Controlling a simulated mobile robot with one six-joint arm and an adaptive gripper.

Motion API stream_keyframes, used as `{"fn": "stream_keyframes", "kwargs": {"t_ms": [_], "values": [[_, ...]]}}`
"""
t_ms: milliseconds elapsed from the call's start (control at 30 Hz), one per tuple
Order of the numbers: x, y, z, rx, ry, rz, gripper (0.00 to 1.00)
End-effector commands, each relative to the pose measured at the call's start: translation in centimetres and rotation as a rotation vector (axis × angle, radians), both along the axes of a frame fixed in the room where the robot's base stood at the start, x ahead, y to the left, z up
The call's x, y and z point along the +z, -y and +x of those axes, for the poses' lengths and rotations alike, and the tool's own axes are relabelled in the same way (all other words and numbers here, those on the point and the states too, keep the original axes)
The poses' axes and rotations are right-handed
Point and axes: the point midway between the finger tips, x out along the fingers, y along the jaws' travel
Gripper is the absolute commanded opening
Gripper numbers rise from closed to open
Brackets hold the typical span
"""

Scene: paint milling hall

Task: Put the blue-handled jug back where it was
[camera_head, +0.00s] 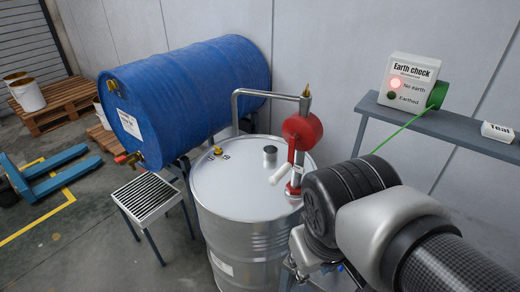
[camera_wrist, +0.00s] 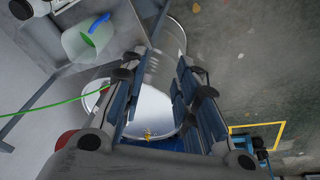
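The jug (camera_wrist: 85,45) is pale with a blue handle (camera_wrist: 98,31) and something green inside. It stands on a grey surface at the upper left of the wrist view. My gripper (camera_wrist: 160,68) is open, its two fingers apart with nothing held between them. It is clear of the jug, which is off to its left. The steel drum's pale lid (camera_wrist: 150,104) shows beyond and between the fingers. In the head view my wrist hides the gripper, and I cannot make out the jug there.
The steel drum (camera_head: 225,215) carries a red hand pump (camera_head: 302,131). A blue drum (camera_head: 190,95) lies behind it, beside a slatted stand (camera_head: 147,197). A shelf (camera_head: 430,122) holds the earth-check box (camera_head: 408,82) with its red lamp lit; a green cable runs from its reel.

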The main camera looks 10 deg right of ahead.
Motion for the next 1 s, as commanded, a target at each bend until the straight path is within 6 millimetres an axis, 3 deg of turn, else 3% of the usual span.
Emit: {"fn": "stream_keyframes", "kwargs": {"t_ms": [133,367,567,733,1000], "values": [[1.3,-0.9,-1.0,-0.062,0.126,0.080,0.28],[1.7,-1.4,-1.3,-0.087,0.174,0.113,0.28],[1.6,-1.3,-1.3,-0.085,0.172,0.112,0.28],[-0.1,-1.3,-1.3,-0.084,0.170,0.111,0.28],[0.0,-1.3,-1.3,-0.084,0.170,0.111,0.28]]}}
